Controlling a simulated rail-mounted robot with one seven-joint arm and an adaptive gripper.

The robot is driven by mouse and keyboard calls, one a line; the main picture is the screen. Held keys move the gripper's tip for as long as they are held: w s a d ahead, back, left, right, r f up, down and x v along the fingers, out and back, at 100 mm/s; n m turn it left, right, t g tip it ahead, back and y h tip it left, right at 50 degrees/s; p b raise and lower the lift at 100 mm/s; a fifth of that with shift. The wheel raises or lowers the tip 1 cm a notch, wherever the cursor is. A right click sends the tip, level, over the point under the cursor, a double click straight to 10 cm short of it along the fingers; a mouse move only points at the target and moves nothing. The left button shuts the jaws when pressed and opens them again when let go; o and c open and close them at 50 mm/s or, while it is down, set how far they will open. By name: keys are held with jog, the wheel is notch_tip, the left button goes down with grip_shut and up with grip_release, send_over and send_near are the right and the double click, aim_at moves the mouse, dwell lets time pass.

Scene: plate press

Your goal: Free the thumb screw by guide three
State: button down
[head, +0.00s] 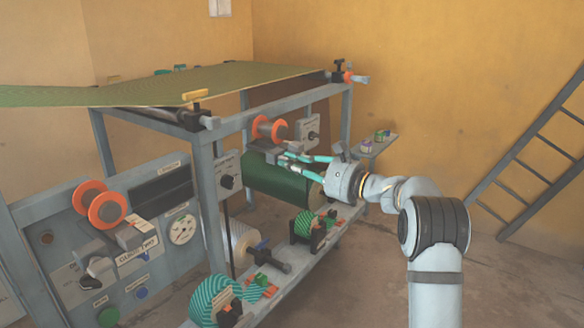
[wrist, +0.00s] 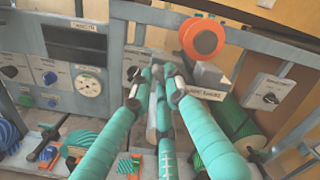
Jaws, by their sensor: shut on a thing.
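My gripper (head: 283,158) has long teal fingers with grey tips. It reaches in under the frame's top rail, beside a grey guide block (head: 264,147) below an orange-flanged spool (head: 268,128). In the wrist view the fingertips (wrist: 159,75) come close together on a small grey part, just left of the labelled guide block (wrist: 208,78) under the orange spool (wrist: 202,38). This part appears to be the thumb screw. The fingers cover most of it, so its shape and seating cannot be made out. The label is too small to read surely.
A dark green roller (head: 268,180) lies below the gripper. A lower shelf holds teal-striped rolls (head: 215,300) and a pale spool (head: 240,245). Frame posts (head: 208,190) stand close to the left. A panel with a gauge (head: 182,229) is at the front left. A ladder (head: 530,155) leans at right.

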jog(key=c, duration=1.7)
grip_release()
jog(key=shift+d, duration=0.1)
jog(key=v, duration=1.2)
jog(key=shift+w, duration=0.1)
jog(key=shift+m, duration=0.3)
jog(key=x, duration=1.2)
jog(key=shift+r+p, duration=0.1)
jog(key=shift+p, duration=0.3)
